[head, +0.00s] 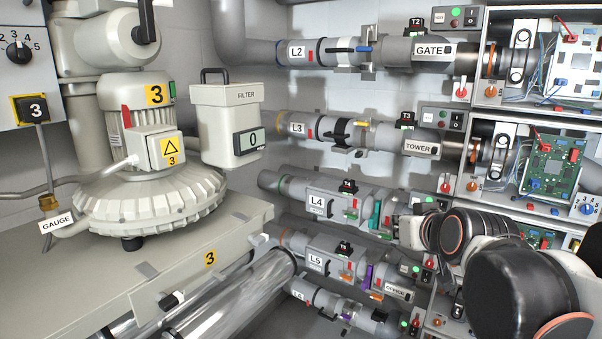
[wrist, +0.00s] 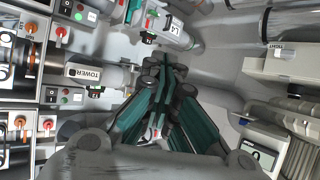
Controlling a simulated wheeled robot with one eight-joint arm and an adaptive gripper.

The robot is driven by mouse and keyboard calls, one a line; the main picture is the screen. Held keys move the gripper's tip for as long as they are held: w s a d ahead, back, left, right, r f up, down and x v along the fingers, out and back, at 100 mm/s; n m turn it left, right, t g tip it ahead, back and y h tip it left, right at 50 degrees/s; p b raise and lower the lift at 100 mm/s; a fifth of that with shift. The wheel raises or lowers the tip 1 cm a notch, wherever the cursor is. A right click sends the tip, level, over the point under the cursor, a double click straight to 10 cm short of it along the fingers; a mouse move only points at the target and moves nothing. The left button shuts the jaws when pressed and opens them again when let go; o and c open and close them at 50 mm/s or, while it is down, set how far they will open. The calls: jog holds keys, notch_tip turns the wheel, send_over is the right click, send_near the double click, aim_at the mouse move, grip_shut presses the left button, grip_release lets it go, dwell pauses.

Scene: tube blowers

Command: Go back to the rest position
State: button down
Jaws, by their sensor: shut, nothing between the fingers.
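My gripper (wrist: 160,70) shows in the wrist view, with teal and dark fingers brought together and nothing between them. It points toward the pipes, with the pipe labelled L4 (wrist: 172,28) beyond its tips. In the head view my arm comes in from the lower right, in front of the control boxes. Its far end is near the right end of pipe L4 (head: 318,203). A small teal part shows there, but I cannot tell whether it is a fingertip or part of the pipe fitting.
A blower marked 3 (head: 150,200) stands on a bench at left, beside a filter box (head: 226,125). Pipes L2 (head: 297,52), L3 (head: 298,127) and L5 (head: 318,260) run along the wall. Open electronics boxes (head: 552,160) stand at right, close to my arm.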

jog(key=s+f+g, duration=0.2)
jog(key=s+f, duration=0.4)
jog(key=s, duration=0.4)
jog(key=s+f+g, duration=0.3)
jog(key=s+f, duration=0.4)
jog(key=s, duration=0.3)
jog(key=shift+s+a+m+g+h, duration=0.2)
jog(key=shift+s+m+g+h, duration=0.1)
jog(key=shift+s, duration=0.05)
